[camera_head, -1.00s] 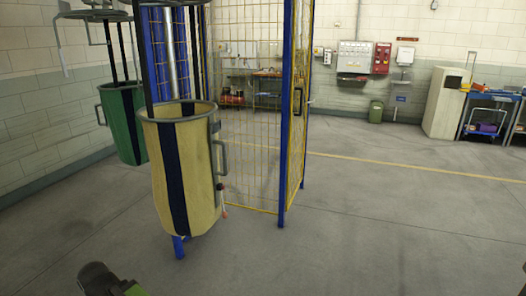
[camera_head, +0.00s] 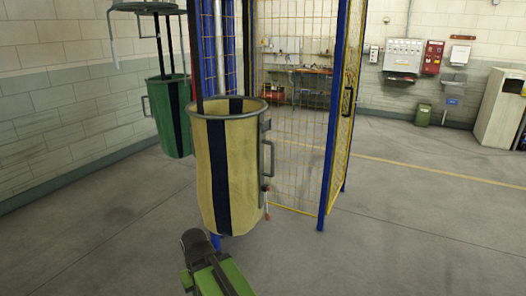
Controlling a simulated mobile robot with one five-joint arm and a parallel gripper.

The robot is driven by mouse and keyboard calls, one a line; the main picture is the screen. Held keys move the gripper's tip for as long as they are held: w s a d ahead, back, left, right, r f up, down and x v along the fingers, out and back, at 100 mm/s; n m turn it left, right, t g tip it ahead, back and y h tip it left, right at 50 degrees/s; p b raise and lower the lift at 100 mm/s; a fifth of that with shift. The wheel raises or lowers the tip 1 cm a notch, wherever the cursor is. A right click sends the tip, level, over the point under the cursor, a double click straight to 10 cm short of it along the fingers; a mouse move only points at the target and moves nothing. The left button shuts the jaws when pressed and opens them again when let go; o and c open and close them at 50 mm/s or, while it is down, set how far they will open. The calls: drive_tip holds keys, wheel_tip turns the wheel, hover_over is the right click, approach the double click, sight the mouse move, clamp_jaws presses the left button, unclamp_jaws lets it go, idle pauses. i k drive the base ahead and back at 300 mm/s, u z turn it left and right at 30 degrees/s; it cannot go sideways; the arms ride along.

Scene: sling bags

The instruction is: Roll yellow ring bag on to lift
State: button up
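The fingers are not clearly visible.
A green bag (camera_head: 172,120) hangs behind to the left, near the block wall. A blue-framed yellow mesh gate (camera_head: 335,110) stands to the right of the yellow bag. The grey floor (camera_head: 410,225) at the right is clear. A green bin (camera_head: 423,115) stands at the far wall.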

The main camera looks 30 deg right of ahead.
sight(228, 133)
drive_tip(key=i, duration=0.85)
drive_tip(key=z, duration=0.05)
